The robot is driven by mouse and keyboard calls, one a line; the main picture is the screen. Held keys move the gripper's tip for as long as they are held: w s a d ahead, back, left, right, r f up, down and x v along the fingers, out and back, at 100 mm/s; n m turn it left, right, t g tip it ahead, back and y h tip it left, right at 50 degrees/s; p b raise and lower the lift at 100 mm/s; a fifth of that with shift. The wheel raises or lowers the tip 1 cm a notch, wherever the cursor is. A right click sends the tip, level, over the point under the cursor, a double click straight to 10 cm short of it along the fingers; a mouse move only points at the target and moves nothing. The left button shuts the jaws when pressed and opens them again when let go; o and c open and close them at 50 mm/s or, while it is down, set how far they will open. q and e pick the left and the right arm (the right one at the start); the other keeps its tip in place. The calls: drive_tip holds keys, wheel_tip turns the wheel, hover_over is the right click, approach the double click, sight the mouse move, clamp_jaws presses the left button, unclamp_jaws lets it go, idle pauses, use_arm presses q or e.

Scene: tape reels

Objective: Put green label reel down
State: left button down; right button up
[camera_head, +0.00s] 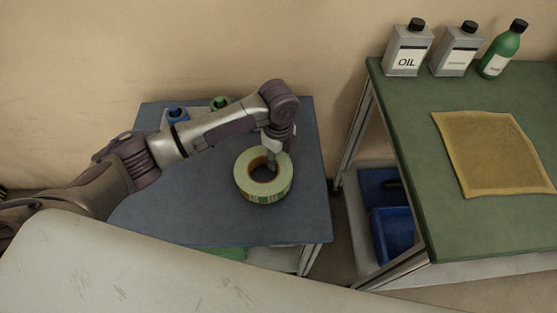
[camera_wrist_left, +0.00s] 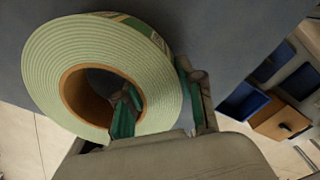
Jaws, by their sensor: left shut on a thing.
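The green label reel (camera_head: 251,186) is a pale green roll with a brown core and a green-and-white printed outer side. My left gripper (camera_head: 274,166) is shut on the reel's ring. In the left wrist view the reel (camera_wrist_left: 55,65) lies between the fingers of this gripper (camera_wrist_left: 158,98), with one finger inside the core and the other against the outer side. The reel is over the right part of the blue-grey table (camera_head: 220,225), its flat face up. I cannot tell whether it touches the top. My right gripper is not in view.
A blue bottle (camera_head: 177,115) and a green-topped item (camera_head: 220,103) stand at the table's back, partly behind my arm. Bare tabletop lies around the reel. To the right, a green bench (camera_head: 420,120) holds a brown mat (camera_head: 495,155) and several bottles. A blue bin (camera_head: 395,235) sits below.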

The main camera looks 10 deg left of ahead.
use_arm(q)
drive_tip(key=shift+f, duration=1.15)
drive_tip(key=c, duration=0.7)
unclamp_jaws()
drive_tip(key=shift+r, duration=0.1)
wheel_tip(320, 180, up, 12)
drive_tip(key=shift+f+p, duration=0.1)
drive_tip(key=shift+p, duration=0.25)
drive_tip(key=shift+s, duration=0.1)
